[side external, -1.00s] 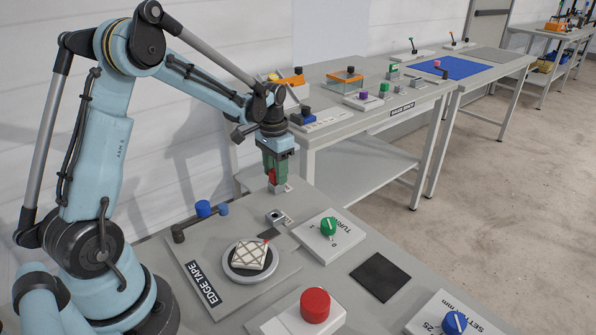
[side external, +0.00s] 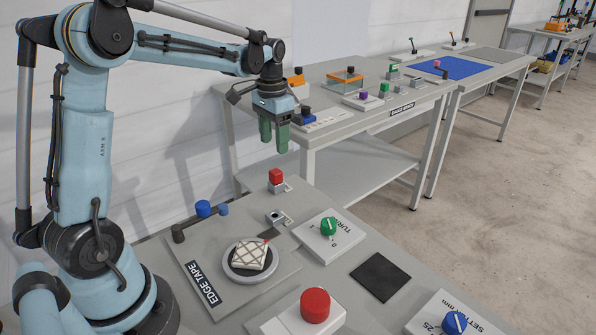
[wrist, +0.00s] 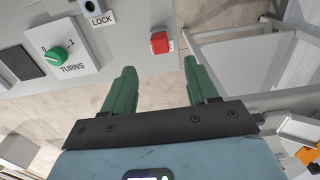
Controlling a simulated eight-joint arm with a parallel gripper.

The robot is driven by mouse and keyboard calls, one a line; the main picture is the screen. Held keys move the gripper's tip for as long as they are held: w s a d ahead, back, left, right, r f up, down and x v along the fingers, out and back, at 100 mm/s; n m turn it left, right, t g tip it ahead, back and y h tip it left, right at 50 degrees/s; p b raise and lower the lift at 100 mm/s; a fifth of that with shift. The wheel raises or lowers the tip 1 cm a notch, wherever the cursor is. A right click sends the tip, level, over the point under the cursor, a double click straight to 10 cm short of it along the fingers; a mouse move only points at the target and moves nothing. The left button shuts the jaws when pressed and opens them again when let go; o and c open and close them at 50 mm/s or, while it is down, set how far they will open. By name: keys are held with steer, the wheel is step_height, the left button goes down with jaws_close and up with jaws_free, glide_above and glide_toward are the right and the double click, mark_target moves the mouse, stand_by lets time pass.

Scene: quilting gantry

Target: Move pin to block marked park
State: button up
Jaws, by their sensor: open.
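The red-topped pin (side external: 276,175) stands in a small grey block (side external: 288,187) at the far edge of the bench. In the wrist view the pin (wrist: 159,42) shows as a red square, and its block's label is too hidden to read. A second grey block (side external: 277,217) stands nearer, with an empty dark hole; the wrist view shows the word LOCK (wrist: 100,20) beside it. My gripper (side external: 273,147) is open and empty, above the pin and apart from it. Its two green fingers also show in the wrist view (wrist: 159,68).
A TURNS dial with a green knob (side external: 328,226) sits right of the LOCK block. A round holder with a quilted pad (side external: 250,257), a blue knob (side external: 204,208) and a large red button (side external: 315,305) are nearby. A second table (side external: 340,130) stands behind.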

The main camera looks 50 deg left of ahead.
steer(key=shift+r, duration=1.45)
steer(key=shift+d, duration=0.1)
steer(key=s+d+f+t, duration=0.1)
steer(key=s+d+t, duration=0.6)
steer(key=s+d, duration=0.5)
steer(key=d, duration=0.3)
steer(key=shift+d+f, duration=0.15)
steer(key=shift+f, duration=0.25)
